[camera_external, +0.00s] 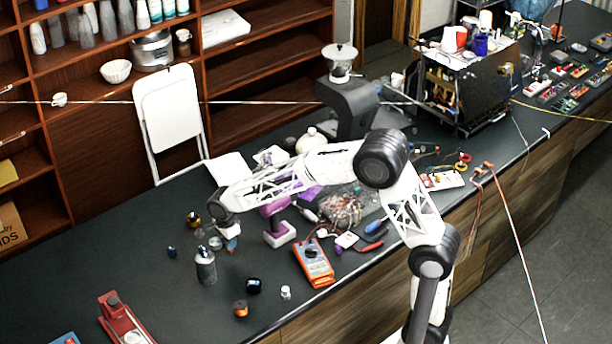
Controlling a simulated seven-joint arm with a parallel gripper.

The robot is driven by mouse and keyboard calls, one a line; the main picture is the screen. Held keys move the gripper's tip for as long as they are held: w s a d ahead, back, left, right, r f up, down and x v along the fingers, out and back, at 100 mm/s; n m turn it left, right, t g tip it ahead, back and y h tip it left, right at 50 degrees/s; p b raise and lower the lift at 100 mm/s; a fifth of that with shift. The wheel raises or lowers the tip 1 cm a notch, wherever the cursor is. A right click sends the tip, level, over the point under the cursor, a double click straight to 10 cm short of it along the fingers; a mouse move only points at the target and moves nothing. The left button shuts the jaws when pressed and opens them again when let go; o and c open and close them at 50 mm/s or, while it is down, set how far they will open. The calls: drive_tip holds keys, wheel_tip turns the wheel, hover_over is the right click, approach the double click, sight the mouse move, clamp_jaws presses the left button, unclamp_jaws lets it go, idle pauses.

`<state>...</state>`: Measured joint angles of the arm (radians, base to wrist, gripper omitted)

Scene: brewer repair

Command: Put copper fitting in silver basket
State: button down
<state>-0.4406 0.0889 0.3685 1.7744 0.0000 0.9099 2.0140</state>
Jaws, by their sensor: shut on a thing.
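My gripper (230,236) hangs low over the left part of the dark counter. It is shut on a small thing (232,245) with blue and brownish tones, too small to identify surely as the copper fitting. A small orange-and-dark cylinder (240,309) stands near the counter's front edge, and an amber-and-dark piece (193,218) lies left of my gripper. What looks like the silver basket (341,210), a wiry silvery heap with mixed contents, is right of my gripper, beyond a purple-and-white tool (279,231). My arm passes above and behind it.
A grey bottle (205,266) stands just left of my gripper. An orange multimeter (314,262) lies in front of the wiry heap, with pliers (372,247) beside it. A black grinder-like machine (350,105) stands behind. A red-and-white device (122,320) is front left. The far-left counter is mostly clear.

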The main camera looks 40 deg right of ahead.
drive_tip(key=s+d+n, duration=0.4)
drive_tip(key=s+d, duration=0.1)
drive_tip(key=shift+s+d+r+n, duration=0.3)
drive_tip(key=shift+d+r, duration=0.05)
drive_tip(key=shift+d, duration=0.05)
drive_tip(key=shift+w, duration=0.15)
idle(0.4)
hover_over(215, 244)
drive_tip(key=s, duration=0.1)
drive_tip(key=shift+a+f, duration=0.25)
drive_tip(key=shift+f, duration=0.45)
drive_tip(key=shift+f, duration=0.1)
drive_tip(key=shift+f, duration=1.65)
drive_tip(key=shift+f, duration=0.15)
drive_tip(key=c, duration=0.9)
unclamp_jaws()
